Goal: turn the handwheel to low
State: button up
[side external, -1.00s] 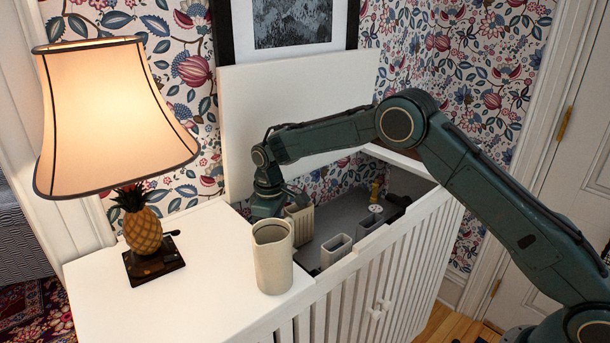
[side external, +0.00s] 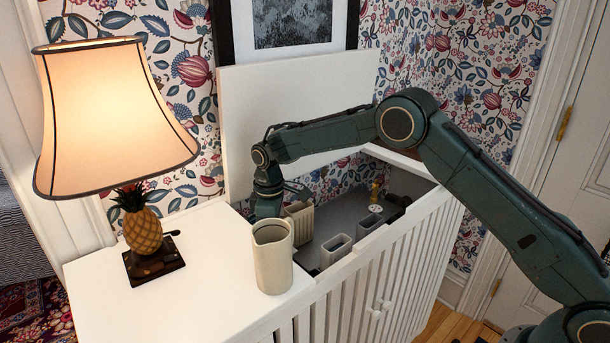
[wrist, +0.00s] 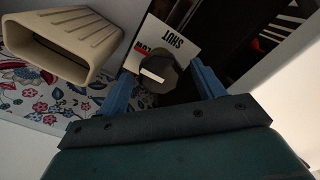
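In the wrist view a dark, many-sided handwheel (wrist: 157,72) with a white pointer bar sits in front of a white label plate (wrist: 182,35). The plate reads upside down, with SHUT in black and what looks like LOW, partly covered by the handwheel. My gripper (wrist: 163,74) has its blue fingers apart, one on each side of the handwheel. I cannot tell whether either finger touches it. In the side view my gripper (side external: 268,205) reaches down into the cabinet's far left corner, and the handwheel is hidden there.
A ribbed beige duct (wrist: 70,45) stands close to the gripper; it also shows in the side view (side external: 300,222). A cream pitcher (side external: 273,262) and pineapple lamp (side external: 142,232) stand on the white top (side external: 190,292). A white round wheel (side external: 376,209) sits farther right inside the cabinet.

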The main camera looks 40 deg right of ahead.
dwell(0.3)
notch_tip(320, 180, up, 14)
jog(key=shift+f, duration=0.15)
dwell(0.6)
